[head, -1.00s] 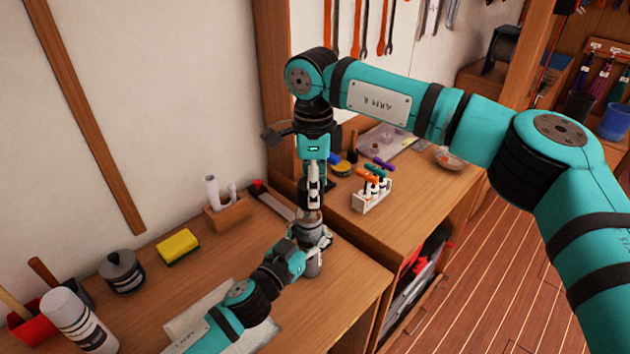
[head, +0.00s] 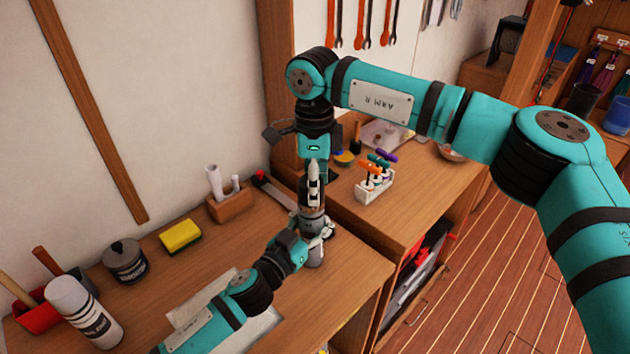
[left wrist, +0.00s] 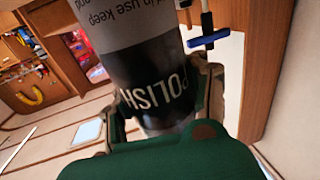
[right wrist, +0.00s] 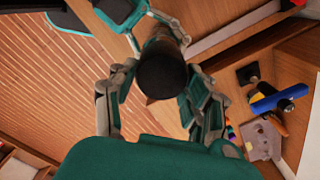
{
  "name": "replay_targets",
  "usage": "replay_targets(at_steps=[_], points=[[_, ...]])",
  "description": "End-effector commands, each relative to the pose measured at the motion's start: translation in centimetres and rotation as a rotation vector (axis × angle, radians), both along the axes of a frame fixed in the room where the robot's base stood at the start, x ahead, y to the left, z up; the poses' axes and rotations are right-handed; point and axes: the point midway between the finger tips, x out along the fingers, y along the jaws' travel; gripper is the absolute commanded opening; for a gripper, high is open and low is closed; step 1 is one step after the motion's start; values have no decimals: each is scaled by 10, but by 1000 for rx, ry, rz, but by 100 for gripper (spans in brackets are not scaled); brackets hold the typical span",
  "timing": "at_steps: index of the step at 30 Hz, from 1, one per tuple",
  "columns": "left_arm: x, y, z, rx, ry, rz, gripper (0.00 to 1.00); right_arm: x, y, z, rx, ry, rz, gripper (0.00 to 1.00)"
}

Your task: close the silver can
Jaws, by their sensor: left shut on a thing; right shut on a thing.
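The silver can (head: 315,257) stands upright in the head view above the front right of the left bench, with grey ends and a dark band. In the left wrist view it shows large with a black band (left wrist: 150,88) reading POLISH. My left gripper (head: 318,232) is shut around its body. My right gripper (head: 313,190) points straight down over the can and is shut on a dark round cap (right wrist: 162,74), seen end-on in the right wrist view. The cap is in line with the can top; the fingers hide whether the two touch.
A yellow sponge (head: 180,236), a dark grey tin (head: 125,261), a white spray can (head: 84,312) and a wooden holder (head: 231,203) stand on the left bench. A white rack of coloured-handled tools (head: 375,185) stands on the right bench, close to my right gripper.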

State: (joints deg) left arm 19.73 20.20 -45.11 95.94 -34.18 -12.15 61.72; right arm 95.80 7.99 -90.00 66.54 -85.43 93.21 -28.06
Motion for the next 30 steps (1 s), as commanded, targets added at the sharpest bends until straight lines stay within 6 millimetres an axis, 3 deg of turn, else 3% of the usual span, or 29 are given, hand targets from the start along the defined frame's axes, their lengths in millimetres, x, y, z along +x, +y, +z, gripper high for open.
replay_targets(at_steps=[13, 14, 20, 30], points=[[0, 0, -1, 0, 2, 0, 0, 0, 0, -10, -1, 1, 29, 33], [0, 0, -1, 0, 2, 0, 0, 0, 0, -10, -1, 0, 30, 50], [0, 0, -1, 0, 2, 0, 0, 0, 0, -10, -1, 0, 29, 76], [0, 0, -1, 0, 2, 0, 0, 0, 0, -5, 0, -1, 29, 76]])
